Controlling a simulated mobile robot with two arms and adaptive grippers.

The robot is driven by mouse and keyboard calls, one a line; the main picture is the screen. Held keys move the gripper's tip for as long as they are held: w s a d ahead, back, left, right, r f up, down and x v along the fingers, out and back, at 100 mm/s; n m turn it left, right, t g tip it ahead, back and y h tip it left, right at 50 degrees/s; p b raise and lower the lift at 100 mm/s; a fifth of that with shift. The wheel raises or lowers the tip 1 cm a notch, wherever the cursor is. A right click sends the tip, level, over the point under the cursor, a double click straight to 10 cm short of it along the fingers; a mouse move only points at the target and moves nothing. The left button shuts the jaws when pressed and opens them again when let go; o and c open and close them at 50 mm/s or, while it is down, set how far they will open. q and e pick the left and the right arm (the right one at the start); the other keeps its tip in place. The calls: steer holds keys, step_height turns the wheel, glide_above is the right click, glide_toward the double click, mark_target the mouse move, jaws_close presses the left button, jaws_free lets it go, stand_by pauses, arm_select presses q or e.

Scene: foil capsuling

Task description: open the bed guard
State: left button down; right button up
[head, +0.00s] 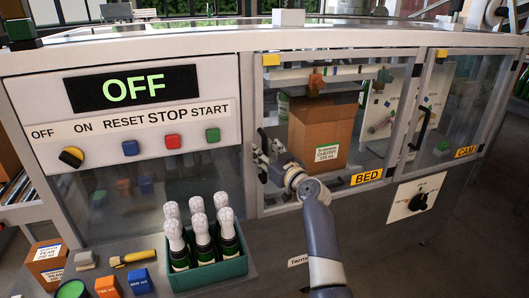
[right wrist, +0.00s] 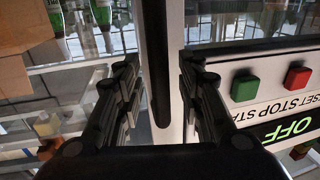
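The bed guard (head: 345,186) is a clear framed door with a yellow BED label (head: 367,177); it looks closed. My right gripper (head: 264,158) is at its left edge, where the guard's dark handle (head: 262,138) is mostly hidden behind it. In the right wrist view the black handle bar (right wrist: 159,70) runs between the two fingers of the right gripper (right wrist: 157,90). A gap shows on each side of the bar, so the gripper is open around it. My left gripper is out of view.
Behind the guard stands a cardboard box (head: 321,125). The cam guard (head: 465,153) with its black handle (head: 421,127) is at the right. A panel reads OFF (head: 133,88) at the left. A green crate (head: 208,275) of foil-topped bottles stands below, beside tools and small boxes.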

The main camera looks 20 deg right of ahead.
jaws_close()
steer(key=shift+s, duration=0.1)
